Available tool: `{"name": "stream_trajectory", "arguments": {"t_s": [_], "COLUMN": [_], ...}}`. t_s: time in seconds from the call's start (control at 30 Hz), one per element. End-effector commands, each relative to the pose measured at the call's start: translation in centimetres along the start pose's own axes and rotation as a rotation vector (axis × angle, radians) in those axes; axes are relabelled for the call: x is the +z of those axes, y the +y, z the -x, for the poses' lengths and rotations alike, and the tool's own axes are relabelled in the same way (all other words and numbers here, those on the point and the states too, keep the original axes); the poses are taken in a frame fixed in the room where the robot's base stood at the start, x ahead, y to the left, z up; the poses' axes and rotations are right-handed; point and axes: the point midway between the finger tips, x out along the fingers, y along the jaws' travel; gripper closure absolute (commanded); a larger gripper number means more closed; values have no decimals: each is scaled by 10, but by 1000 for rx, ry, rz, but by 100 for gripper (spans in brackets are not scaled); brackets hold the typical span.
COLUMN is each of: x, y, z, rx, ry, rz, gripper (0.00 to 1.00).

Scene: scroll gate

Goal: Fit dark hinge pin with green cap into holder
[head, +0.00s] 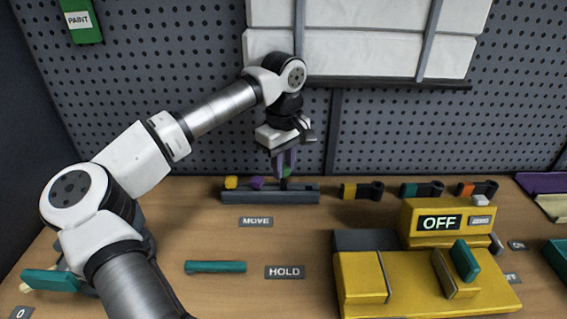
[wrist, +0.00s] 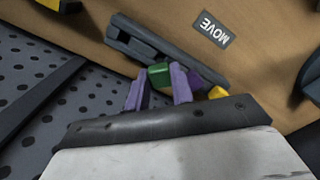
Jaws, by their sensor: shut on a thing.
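My gripper (head: 285,164) is above the right part of a long dark rack (head: 270,197) at the back of the bench. Its purple fingers are shut on the green cap (head: 287,172) of the hinge pin. In the wrist view the green cap (wrist: 160,73) sits between the two purple fingers (wrist: 157,89), over the rack (wrist: 150,48). The pin's dark shaft is mostly hidden; I cannot tell if its lower end is in the rack. A yellow-capped piece (head: 231,182) and a purple-capped piece (head: 257,183) stand at the rack's left.
Dark clips with yellow (head: 349,190), teal (head: 409,189) and orange (head: 466,189) bands lie right of the rack. A yellow machine with an OFF display (head: 439,222) fills the front right. A teal bar (head: 216,267) lies beside the HOLD label. The pegboard rises close behind my gripper.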

Motion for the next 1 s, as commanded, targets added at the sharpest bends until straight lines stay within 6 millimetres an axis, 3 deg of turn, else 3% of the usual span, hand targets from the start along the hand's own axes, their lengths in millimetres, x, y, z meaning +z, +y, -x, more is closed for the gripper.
{"name": "stream_trajectory", "arguments": {"t_s": [1.0], "x": [0], "y": [0], "z": [-21], "rx": [1], "ry": [0], "rz": [0], "gripper": [100]}}
